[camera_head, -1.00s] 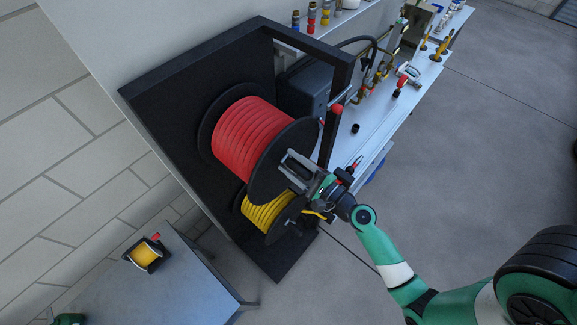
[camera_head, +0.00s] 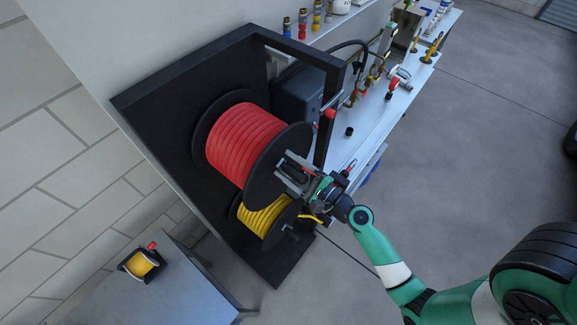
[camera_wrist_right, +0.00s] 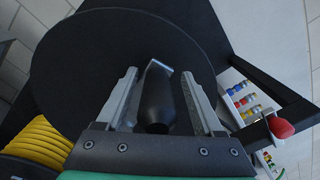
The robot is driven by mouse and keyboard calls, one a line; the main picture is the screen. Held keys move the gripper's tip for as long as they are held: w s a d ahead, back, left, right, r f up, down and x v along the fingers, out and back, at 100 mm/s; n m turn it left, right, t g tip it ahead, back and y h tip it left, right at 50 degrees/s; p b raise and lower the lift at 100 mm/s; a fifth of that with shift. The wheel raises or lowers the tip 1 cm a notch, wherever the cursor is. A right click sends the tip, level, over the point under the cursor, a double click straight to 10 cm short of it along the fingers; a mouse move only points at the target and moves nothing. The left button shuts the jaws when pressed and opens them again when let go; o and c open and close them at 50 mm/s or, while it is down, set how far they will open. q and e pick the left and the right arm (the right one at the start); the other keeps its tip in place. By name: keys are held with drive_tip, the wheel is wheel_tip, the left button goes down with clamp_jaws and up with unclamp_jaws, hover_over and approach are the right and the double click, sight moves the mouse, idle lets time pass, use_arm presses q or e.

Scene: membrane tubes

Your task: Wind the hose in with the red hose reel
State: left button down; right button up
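The red hose reel (camera_head: 238,145) holds wound red hose between two black discs, in a black frame. Its front disc (camera_wrist_right: 85,60) fills much of the right wrist view. A dark crank handle (camera_wrist_right: 157,95) with a pale metal arm stands out from that disc. My right gripper (camera_head: 290,172) is at the front of the red reel. In the right wrist view its fingers (camera_wrist_right: 158,90) stand on both sides of the handle, with narrow gaps showing, so it looks open around it. In the head view the gripper hides the handle. My left gripper is out of view.
A yellow hose reel (camera_head: 263,215) sits just below the red one. The black frame (camera_head: 300,52) has a bar close to my right gripper, with a red knob (camera_head: 330,113) there. A bench with fittings (camera_head: 375,115) stands behind. A grey table (camera_head: 165,290) is at lower left.

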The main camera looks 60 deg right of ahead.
drive_tip(key=b+v, duration=0.3)
drive_tip(key=v, duration=0.8)
drive_tip(key=shift+s, duration=0.3)
